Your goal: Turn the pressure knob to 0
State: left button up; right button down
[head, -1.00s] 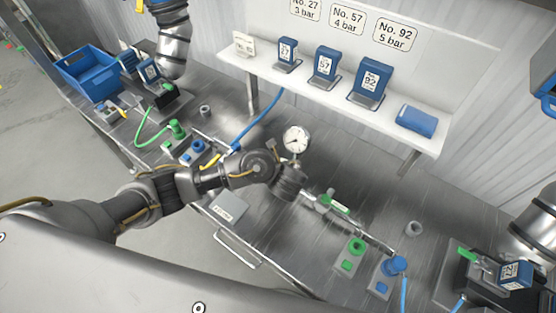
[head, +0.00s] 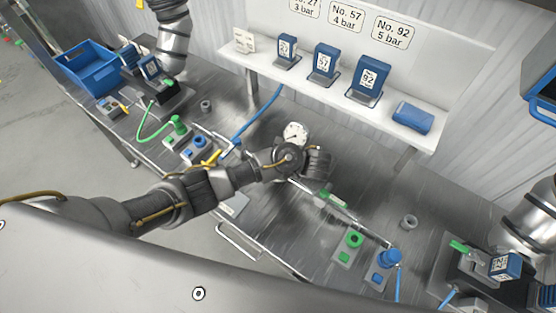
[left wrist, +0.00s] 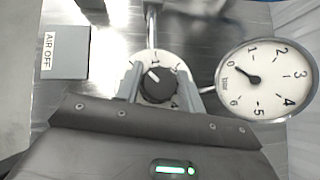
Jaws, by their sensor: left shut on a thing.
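The black pressure knob (left wrist: 158,88) sits on a round white dial in the left wrist view. Its white pointer mark points up and left, left of the printed 1. My left gripper (left wrist: 165,90) is shut on the knob, one grey finger on each side. The round white pressure gauge (left wrist: 250,105) stands to its right; its black needle points at about 0 bar. In the head view the gauge (head: 293,131) is partly covered by my left wrist (head: 316,163), which hides the knob and fingertips. My right gripper is not in view.
A grey block with an AIR OFF label (left wrist: 66,66) lies left of the knob. A white shelf (head: 320,93) with blue cartridges runs behind the bench. Green and blue fittings (head: 388,258) stand at the front right, and a blue crate (head: 85,70) at the far left.

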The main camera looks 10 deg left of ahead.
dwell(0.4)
pick_arm(q)
jog(key=o, duration=1)
jog(key=shift+c, duration=0.2)
